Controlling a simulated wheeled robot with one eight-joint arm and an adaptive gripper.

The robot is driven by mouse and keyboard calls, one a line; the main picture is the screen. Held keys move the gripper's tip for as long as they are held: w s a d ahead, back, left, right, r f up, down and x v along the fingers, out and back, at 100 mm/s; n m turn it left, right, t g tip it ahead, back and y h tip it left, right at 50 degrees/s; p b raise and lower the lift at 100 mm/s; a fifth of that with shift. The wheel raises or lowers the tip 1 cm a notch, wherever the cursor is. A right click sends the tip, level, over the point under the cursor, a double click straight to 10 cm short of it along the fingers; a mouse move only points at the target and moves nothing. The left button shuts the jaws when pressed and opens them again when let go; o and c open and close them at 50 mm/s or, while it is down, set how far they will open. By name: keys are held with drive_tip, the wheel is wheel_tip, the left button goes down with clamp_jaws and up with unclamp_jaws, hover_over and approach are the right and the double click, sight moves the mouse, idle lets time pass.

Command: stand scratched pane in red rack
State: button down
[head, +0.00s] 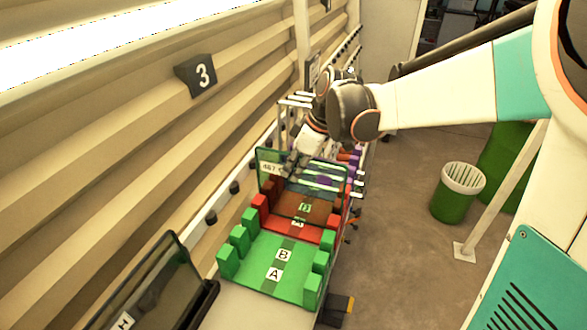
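A clear pane with a dark green edge and a white label (268,168) is upright at the far part of the red rack (284,226). The part of the rack behind it looks brown through the glass. I cannot tell whether its lower edge is seated in a slot or just above it, and any scratch is too small to see. My gripper (291,166) reaches down from above to the pane's upper part and overlaps it. Its fingertips are small and dark, so their grip on the pane is unclear.
A green rack (256,258) marked A and B stands empty in front of the red rack. A dark pane (148,285) leans in a black stand at lower left. Racks with white bars stand beyond. A ribbed wall runs along the left, and a green bin (457,193) stands on open floor at right.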

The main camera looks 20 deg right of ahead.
drive_tip(key=shift+f, duration=0.1)
drive_tip(key=c, duration=1.7)
unclamp_jaws()
drive_tip(key=v, duration=1.2)
drive_tip(key=shift+s, duration=0.1)
